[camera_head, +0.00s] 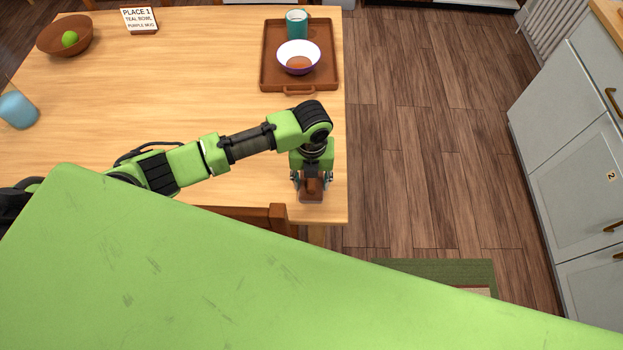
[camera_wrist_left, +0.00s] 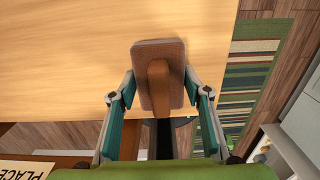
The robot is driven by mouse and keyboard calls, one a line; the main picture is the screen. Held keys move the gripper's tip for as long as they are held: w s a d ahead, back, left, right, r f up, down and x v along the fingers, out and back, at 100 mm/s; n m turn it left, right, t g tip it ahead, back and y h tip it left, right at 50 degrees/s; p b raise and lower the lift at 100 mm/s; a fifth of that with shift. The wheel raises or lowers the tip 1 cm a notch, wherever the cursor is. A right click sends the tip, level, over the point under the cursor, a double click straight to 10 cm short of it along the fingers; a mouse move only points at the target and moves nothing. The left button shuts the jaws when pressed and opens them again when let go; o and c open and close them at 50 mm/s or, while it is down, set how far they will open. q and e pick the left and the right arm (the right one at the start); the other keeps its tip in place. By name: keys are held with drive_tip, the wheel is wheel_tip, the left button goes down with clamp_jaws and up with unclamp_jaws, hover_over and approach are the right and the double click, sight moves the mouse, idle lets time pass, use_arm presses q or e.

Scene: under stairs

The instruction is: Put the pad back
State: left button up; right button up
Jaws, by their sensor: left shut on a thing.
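The brown pad (camera_head: 311,193), a flat block with a raised grip on its back, is in my left gripper (camera_head: 312,180), over the table's front right corner. In the left wrist view the pad (camera_wrist_left: 143,92) shows its face and grip, between the fingers of the left gripper (camera_wrist_left: 160,105). The fingers are shut on the grip. I cannot tell whether the pad touches the table top. My right gripper is in neither view.
A brown tray (camera_head: 268,70) at the table's back right holds a teal mug (camera_head: 297,26) and a purple-and-white bowl (camera_head: 299,50). A sign (camera_head: 139,19), wooden bowl (camera_head: 55,38) and blue cup (camera_head: 18,110) stand left. A chair back (camera_head: 278,214) is at the front edge.

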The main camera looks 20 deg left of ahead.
use_arm(q)
drive_tip(key=shift+f, duration=0.15)
drive_tip(key=o, duration=1.1)
drive_tip(key=shift+c, duration=0.2)
drive_tip(key=shift+r, duration=0.2)
wheel_tip(320, 180, up, 12)
drive_tip(key=shift+f+b, duration=0.1)
drive_tip(key=shift+b, duration=0.35)
